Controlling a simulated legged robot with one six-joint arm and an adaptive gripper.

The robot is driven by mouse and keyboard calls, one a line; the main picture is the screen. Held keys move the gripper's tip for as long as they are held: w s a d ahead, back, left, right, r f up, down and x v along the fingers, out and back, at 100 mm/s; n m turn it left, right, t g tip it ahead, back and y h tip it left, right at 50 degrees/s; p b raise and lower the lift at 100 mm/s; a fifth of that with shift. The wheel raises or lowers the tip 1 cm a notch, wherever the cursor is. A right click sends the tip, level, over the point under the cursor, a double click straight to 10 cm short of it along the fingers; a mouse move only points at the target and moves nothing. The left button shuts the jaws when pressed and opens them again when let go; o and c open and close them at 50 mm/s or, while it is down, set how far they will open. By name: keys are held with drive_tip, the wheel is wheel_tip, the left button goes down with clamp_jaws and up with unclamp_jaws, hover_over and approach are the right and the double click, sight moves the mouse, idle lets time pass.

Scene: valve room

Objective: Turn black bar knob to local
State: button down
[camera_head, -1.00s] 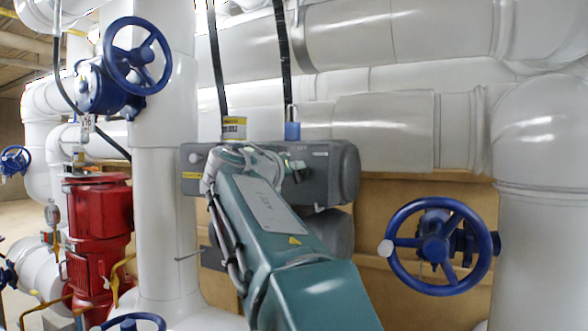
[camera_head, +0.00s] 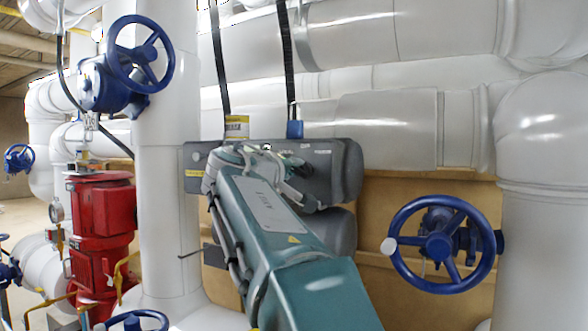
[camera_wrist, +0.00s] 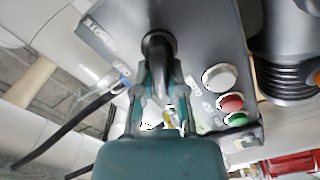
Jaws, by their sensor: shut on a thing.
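The black bar knob (camera_wrist: 157,46) sits on the face of a dark grey control box (camera_wrist: 205,35) in the wrist view. My gripper (camera_wrist: 159,72) is shut on the knob, with one finger on each side of it. The fingers hide part of the knob, so its exact pointing direction is hard to read. A label that seems to read "REMOTE" (camera_wrist: 95,34) lies to the left of the knob. In the head view the grey actuator housing (camera_head: 330,165) is behind my arm, which hides the knob and gripper.
White (camera_wrist: 219,77), red (camera_wrist: 231,102) and green (camera_wrist: 236,120) buttons sit right of my fingers. A black cable (camera_wrist: 75,120) runs at lower left. In the head view, a blue handwheel (camera_head: 440,246) is to the right and a red pump (camera_head: 102,235) to the left.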

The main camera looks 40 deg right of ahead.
drive_tip(key=shift+w+f, duration=0.1)
idle(0.3)
drive_tip(key=c, duration=0.7)
unclamp_jaws()
drive_tip(key=shift+w, duration=0.1)
drive_tip(key=shift+a, duration=0.1)
drive_tip(key=v, duration=1.2)
drive_tip(key=shift+f, duration=0.1)
